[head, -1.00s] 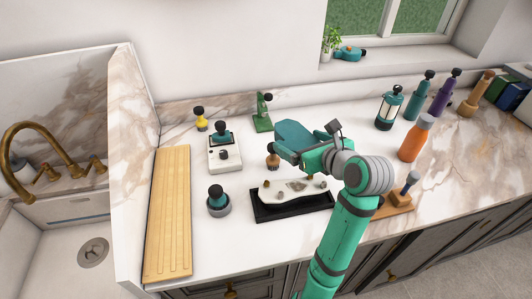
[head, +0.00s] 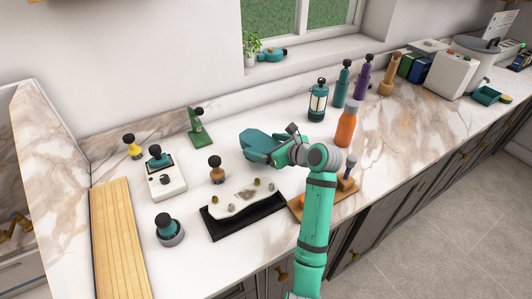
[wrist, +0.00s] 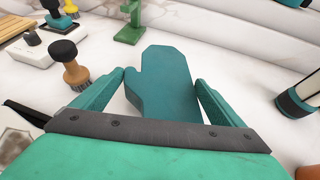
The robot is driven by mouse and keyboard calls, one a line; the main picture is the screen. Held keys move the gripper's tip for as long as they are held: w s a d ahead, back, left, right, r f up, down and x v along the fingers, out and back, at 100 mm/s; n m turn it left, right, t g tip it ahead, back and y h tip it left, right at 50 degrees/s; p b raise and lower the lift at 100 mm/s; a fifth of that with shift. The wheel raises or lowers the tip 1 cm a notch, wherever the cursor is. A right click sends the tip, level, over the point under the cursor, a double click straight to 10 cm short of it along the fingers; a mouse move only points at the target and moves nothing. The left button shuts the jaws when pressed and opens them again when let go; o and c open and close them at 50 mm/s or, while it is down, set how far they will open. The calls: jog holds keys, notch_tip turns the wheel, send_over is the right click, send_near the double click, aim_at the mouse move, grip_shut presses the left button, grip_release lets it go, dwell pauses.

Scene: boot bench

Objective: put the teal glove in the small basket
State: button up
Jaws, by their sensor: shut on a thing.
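The teal glove (head: 262,141) is a flat mitten shape held above the white marble counter. It fills the middle of the wrist view (wrist: 165,80), with its thumb to the left. My gripper (head: 268,155) is shut on the glove, one finger at each side of it; both fingers show in the wrist view (wrist: 160,92).
An orange bottle (head: 346,124), a lantern (head: 318,102) and several tall bottles stand right of my gripper. A black tray (head: 240,222) and a wooden-handled brush (head: 216,168) lie left. Bare counter shows along the right front.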

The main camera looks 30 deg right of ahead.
jog(key=shift+w+d+f, duration=0.1)
jog(key=shift+d+f, duration=0.2)
jog(key=shift+f, duration=1.65)
jog(key=o, duration=0.8)
jog(key=shift+c, duration=0.2)
